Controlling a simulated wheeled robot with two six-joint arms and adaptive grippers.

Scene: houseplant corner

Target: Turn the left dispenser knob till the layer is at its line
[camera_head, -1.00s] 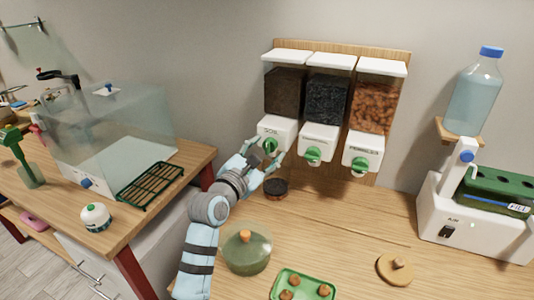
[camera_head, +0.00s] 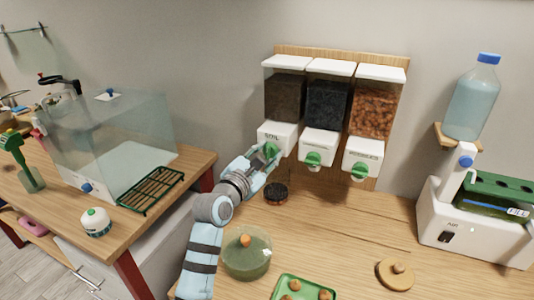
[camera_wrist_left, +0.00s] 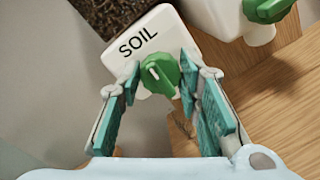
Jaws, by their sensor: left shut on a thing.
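The left dispenser (camera_head: 278,138), labelled SOIL, hangs on the wall board with dark brown soil in its clear bin. Its green knob (camera_wrist_left: 158,74) carries a pale pointer mark in the left wrist view. My left gripper (camera_head: 266,156) is shut on this knob, with a teal-padded finger on either side of it; the fingers partly cover the knob in the head view. A small round glass jar (camera_head: 276,200) with dark contents stands on the table below the dispenser. Its layer line is too small to make out. My right gripper is out of view.
Two more dispensers with dark bits (camera_head: 318,145) and orange-brown pebbles (camera_head: 362,158) hang to the right. The table's right middle is mostly clear.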

